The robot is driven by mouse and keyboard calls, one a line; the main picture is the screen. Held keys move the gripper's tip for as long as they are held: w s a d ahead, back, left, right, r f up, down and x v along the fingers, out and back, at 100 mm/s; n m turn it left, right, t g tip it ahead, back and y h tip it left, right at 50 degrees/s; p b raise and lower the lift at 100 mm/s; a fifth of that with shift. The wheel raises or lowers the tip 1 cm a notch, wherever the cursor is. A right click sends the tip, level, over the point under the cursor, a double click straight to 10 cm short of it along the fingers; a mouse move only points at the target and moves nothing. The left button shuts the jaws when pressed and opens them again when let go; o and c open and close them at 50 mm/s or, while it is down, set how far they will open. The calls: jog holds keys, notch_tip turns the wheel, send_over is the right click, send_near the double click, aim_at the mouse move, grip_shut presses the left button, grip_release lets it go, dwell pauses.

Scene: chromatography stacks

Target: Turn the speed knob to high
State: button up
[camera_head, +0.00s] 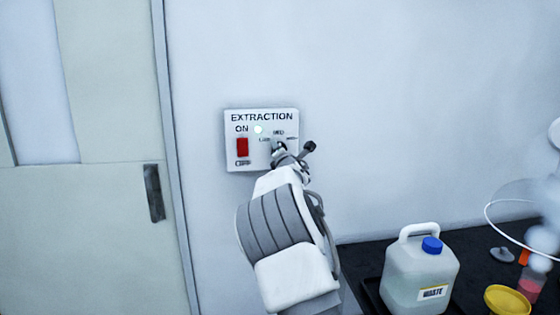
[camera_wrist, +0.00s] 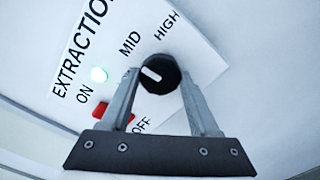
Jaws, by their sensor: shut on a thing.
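The white EXTRACTION panel (camera_head: 262,117) is on the wall in the head view, and its face fills the upper part of the wrist view. The round black speed knob (camera_wrist: 160,82) has a white pointer mark, roughly toward the panel's top, on the MID side and away from HIGH. MID (camera_wrist: 130,43) and HIGH (camera_wrist: 167,24) are readable in the wrist view; the low label is hidden there. My gripper (camera_wrist: 158,80) is shut on the knob, one finger on each side. In the head view my gripper (camera_head: 280,149) covers most of the knob.
A red ON/OFF switch (camera_head: 242,147) and a lit green-white lamp (camera_head: 258,129) sit left of the knob. A waste jug (camera_head: 415,275) with a blue cap stands on the dark bench at lower right. A door (camera_head: 95,230) is at left.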

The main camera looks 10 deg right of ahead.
jog(key=m+b, duration=0.2)
jog(key=m, duration=0.4)
jog(key=m+b, duration=0.2)
jog(key=m, duration=0.4)
jog(key=shift+r+m, duration=0.2)
jog(key=shift+m, duration=0.1)
dwell(0.4)
jog(key=o, duration=1.4)
jog(key=shift+c, duration=0.2)
jog(key=shift+f, duration=0.1)
jog(key=s+b, duration=0.2)
jog(key=s, duration=1.5)
jog(key=shift+s, duration=0.2)
